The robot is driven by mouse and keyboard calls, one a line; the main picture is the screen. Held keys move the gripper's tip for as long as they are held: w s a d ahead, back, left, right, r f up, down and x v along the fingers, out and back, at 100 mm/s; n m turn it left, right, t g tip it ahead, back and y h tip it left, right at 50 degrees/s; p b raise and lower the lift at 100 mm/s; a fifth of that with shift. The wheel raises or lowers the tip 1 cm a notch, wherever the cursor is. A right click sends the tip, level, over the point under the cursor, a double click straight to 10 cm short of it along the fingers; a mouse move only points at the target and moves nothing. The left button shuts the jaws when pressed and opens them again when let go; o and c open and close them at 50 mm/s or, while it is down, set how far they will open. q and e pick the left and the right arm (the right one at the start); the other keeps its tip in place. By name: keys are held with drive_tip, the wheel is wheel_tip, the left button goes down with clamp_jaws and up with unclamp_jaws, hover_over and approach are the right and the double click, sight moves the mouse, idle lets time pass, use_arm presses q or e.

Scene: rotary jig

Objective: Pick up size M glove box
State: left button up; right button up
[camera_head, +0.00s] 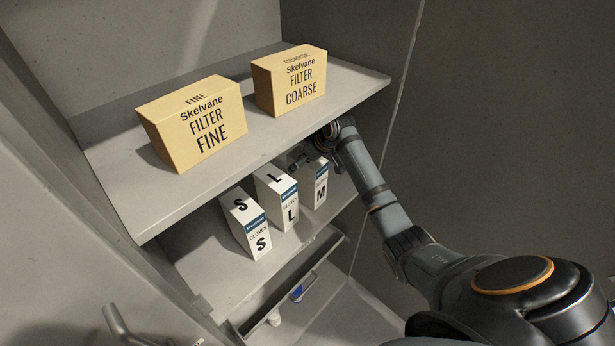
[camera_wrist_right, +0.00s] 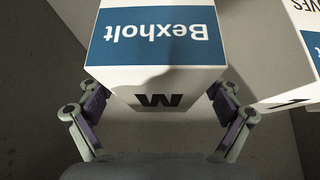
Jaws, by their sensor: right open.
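The size M glove box (camera_head: 320,186) is white with a blue band and stands at the right end of the row on the middle shelf. In the right wrist view the M box (camera_wrist_right: 158,72) appears upside down, with the word Bexholt on its blue band. My right gripper (camera_head: 305,160) reaches in under the upper shelf at the top of the M box. Its two fingers (camera_wrist_right: 160,118) are open, one on each side of the box; I cannot tell whether they touch it. My left gripper is not in view.
The L box (camera_head: 290,215) stands just left of the M box, and the S box (camera_head: 258,240) left of that. The upper shelf (camera_head: 200,195) holds a FILTER FINE box (camera_head: 205,130) and a FILTER COARSE box (camera_head: 300,85), close above my right gripper. A lower compartment holds a blue item (camera_head: 297,293).

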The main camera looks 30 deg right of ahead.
drive_tip(key=shift+x, duration=1.15)
drive_tip(key=shift+s, duration=0.25)
drive_tip(key=shift+c, duration=0.6)
clamp_jaws()
